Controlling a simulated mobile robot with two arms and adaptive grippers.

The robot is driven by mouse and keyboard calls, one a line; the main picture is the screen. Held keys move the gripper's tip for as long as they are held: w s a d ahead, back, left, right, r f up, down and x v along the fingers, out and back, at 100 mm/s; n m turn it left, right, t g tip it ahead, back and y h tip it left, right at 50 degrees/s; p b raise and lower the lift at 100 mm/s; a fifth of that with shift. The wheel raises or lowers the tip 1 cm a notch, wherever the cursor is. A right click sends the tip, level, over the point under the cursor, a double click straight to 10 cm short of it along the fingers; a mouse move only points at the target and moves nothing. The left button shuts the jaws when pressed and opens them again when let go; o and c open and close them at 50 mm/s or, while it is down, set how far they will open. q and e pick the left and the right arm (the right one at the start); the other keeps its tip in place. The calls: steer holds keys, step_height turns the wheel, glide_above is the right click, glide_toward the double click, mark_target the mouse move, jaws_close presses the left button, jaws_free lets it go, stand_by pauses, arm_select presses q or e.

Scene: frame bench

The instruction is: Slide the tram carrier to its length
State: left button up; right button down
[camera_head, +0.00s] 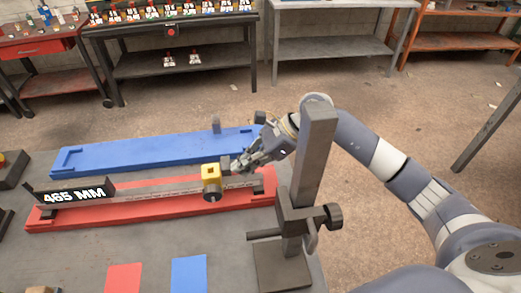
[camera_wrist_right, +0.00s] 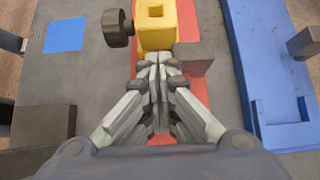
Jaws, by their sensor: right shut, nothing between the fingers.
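The yellow tram carrier (camera_head: 211,178) sits on a graduated grey rail (camera_head: 150,194), right of the rail's middle, with a dark round knob on its near side. The rail lies along a red base (camera_head: 100,215). A black sign (camera_head: 75,193) reading "465 MM" stands at the left end. My right gripper (camera_head: 232,165) is shut and empty, just right of the carrier. In the right wrist view the closed fingertips (camera_wrist_right: 157,65) point at the carrier (camera_wrist_right: 157,28); I cannot tell whether they touch it. My left gripper is not in view.
A dark upright post (camera_head: 314,160) with a clamp stands on the bench right of the rail, in front of my right arm. A blue tray (camera_head: 140,152) lies behind the red base. Red (camera_head: 124,278) and blue (camera_head: 189,274) squares lie in front.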

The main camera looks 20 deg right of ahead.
steer(key=shift+w+a+p, duration=0.25)
steer(key=shift+a+p, duration=0.1)
steer(key=shift+a, duration=0.8)
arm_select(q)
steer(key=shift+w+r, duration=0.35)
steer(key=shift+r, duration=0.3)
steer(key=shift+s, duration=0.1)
arm_select(e)
steer(key=shift+a, duration=0.3)
steer(key=b, duration=0.7)
glide_toward(176, 186)
steer(key=a, duration=0.2)
steer(key=w+a+f, duration=0.1)
steer(key=a, duration=0.1)
steer(key=a+f, duration=0.1)
steer(key=a, duration=0.2)
steer(key=shift+w+f, duration=0.15)
steer(key=shift+w, duration=0.1)
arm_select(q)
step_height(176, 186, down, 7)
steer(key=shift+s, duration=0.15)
arm_select(e)
steer(key=shift+w+a, duration=0.15)
steer(key=shift+a, duration=0.5)
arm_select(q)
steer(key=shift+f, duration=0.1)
arm_select(e)
steer(key=shift+d, duration=0.1)
